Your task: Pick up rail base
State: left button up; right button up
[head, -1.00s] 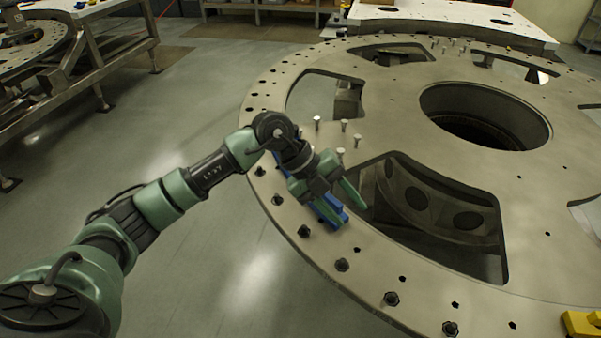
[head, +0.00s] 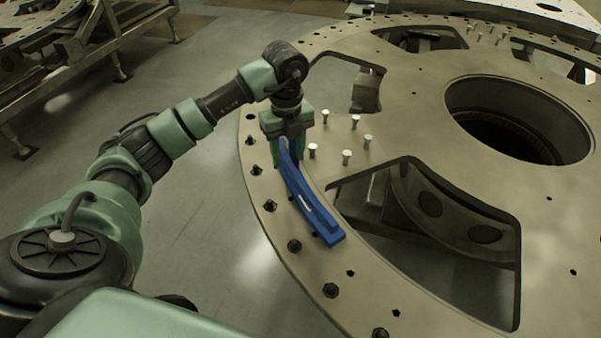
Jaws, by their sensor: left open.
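The rail base is a long, curved blue bar (head: 306,203) on the outer rim of the round turret plate (head: 415,122). Its near end is in full view. My left gripper (head: 291,150) points down at the bar's far end. The gripper is open. The far end lies at or between its fingers, partly hidden by them, and I cannot tell whether they touch it. My right gripper is not in view.
Several upright silver pins (head: 346,157) stand on the plate just right of the gripper. Dark bolts (head: 294,245) line the rim beside the bar. Large cutouts and a central round hole (head: 518,118) open the plate.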

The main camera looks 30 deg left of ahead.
aim_at(294, 167)
pick_arm(q)
jog(key=f+p, duration=0.1)
jog(key=d+f, duration=0.1)
jog(key=f, duration=0.1)
jog(key=shift+d+f+p, duration=0.2)
jog(key=shift+f+p, duration=0.05)
jog(key=shift+p, duration=0.1)
jog(key=shift+f, duration=0.9)
grip_shut()
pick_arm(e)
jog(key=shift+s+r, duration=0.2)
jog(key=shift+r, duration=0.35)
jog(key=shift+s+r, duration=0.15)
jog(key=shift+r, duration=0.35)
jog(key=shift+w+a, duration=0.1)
pick_arm(q)
jog(key=shift+w+a+r, duration=0.1)
jog(key=shift+w+r, duration=0.05)
jog(key=shift+w, duration=0.1)
